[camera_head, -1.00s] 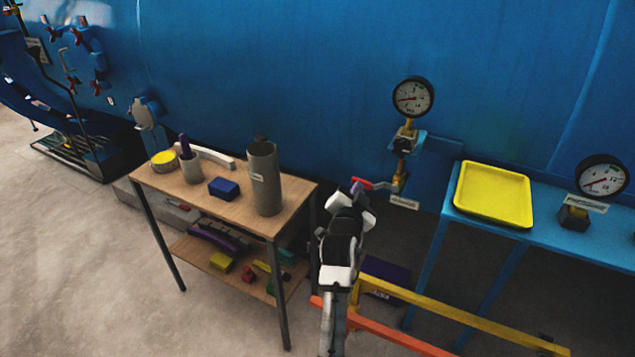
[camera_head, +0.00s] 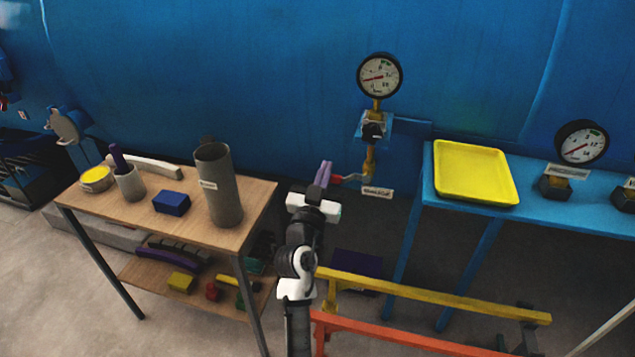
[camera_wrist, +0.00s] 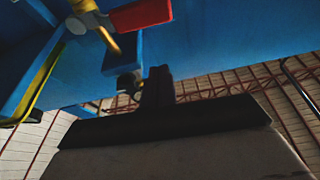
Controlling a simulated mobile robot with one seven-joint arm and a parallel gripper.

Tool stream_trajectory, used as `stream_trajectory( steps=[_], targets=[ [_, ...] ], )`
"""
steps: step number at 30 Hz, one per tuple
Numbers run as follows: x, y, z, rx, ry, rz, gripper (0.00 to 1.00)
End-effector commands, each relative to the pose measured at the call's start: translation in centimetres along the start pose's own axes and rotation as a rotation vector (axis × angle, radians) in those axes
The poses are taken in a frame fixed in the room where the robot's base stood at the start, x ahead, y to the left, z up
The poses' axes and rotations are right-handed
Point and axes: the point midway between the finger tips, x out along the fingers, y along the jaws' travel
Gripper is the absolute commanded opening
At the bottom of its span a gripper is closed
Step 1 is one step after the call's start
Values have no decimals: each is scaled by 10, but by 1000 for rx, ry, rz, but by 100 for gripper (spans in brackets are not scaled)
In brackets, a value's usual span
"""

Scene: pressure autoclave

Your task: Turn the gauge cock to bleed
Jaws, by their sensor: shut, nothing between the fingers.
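The gauge cock (camera_head: 368,178) sits on the brass pipe below the round pressure gauge (camera_head: 380,79) on the blue vessel. Its red lever handle (camera_head: 346,178) sticks out to the left, above a small white label (camera_head: 378,192). My gripper (camera_head: 324,174) is shut and empty, with its purple fingers just left of the lever's end. In the head view I cannot tell whether they touch it. In the wrist view the red lever (camera_wrist: 140,15) shows at the top, and the dark fingers of my gripper (camera_wrist: 158,84) are below it with a visible gap.
A wooden cart (camera_head: 115,211) with a grey cylinder (camera_head: 217,185) stands at the left. A blue bench (camera_head: 432,194) with a yellow tray (camera_head: 475,172) and another gauge (camera_head: 581,143) stands at the right. Yellow (camera_head: 430,292) and orange (camera_head: 390,337) rails run low in front.

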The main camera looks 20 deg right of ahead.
Motion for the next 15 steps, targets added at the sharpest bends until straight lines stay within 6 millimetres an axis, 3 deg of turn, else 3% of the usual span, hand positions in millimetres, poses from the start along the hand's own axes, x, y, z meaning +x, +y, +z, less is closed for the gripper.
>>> stream_trajectory(
  steps=[4, 5, 7, 15],
  targets=[
    [33, 0, -4, 0, 0, 1, 0],
    [25, 0, 11, -2, -5, 0, 0],
    [20, 0, 22, -2, -5, -1, 0],
    [14, 0, 38, 0, -1, -1, 0]
  ],
)
